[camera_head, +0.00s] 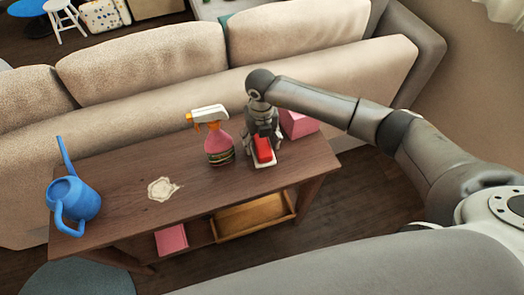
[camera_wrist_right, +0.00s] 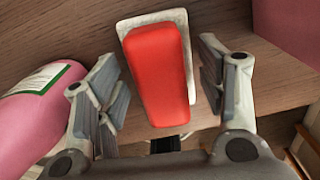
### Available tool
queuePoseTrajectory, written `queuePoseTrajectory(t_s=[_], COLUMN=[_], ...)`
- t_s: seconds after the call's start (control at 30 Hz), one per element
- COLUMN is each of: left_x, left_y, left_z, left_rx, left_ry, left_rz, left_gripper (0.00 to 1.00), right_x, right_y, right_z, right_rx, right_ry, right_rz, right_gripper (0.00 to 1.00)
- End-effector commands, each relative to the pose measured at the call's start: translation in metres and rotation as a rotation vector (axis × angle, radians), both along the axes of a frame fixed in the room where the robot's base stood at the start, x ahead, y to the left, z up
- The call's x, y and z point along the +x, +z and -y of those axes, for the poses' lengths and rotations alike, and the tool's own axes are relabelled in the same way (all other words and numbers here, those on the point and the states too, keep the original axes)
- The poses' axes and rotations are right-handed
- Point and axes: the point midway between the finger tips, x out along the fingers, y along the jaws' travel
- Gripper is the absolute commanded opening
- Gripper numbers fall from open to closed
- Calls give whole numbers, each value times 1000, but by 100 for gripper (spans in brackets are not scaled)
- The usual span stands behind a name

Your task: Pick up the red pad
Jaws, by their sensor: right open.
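The red pad (camera_head: 263,150) sits on a small white tray or base (camera_head: 264,166) on the wooden table. In the right wrist view the red pad (camera_wrist_right: 158,75) lies between the fingers, with the pale base (camera_wrist_right: 183,18) showing around its far and right edges. My right gripper (camera_head: 263,135) is over the pad from above. Its fingers (camera_wrist_right: 165,90) are apart on either side of the pad, with gaps to it on both sides. Contact is not seen. My left gripper is not in view.
A pink spray bottle (camera_head: 219,148) stands close left of the gripper, and a pink box (camera_head: 299,123) is close right. A blue watering can (camera_head: 75,197) and a pale stain (camera_head: 161,189) are farther left. A sofa (camera_head: 170,110) backs the table. A lower shelf holds a wooden tray (camera_head: 253,217).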

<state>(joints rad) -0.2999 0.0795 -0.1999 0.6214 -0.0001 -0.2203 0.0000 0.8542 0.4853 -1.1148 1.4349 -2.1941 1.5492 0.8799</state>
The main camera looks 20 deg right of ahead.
Motion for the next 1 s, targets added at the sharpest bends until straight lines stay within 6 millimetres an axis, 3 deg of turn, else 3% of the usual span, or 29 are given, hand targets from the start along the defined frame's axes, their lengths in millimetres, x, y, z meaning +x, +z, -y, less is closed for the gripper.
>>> queuePoseTrajectory(t_s=[0.27, 0.63, 1.0], left_x=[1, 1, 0], left_y=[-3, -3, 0], left_z=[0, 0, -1], left_rx=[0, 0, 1], left_ry=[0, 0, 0], left_rz=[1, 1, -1], left_gripper=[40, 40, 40], right_x=[0, 0, 0], right_y=[-4, -4, 0], right_z=[0, 0, 0], right_rx=[1, 1, 1], right_ry=[0, 0, 0], right_rz=[0, 0, 0], right_gripper=[64, 19, 19])
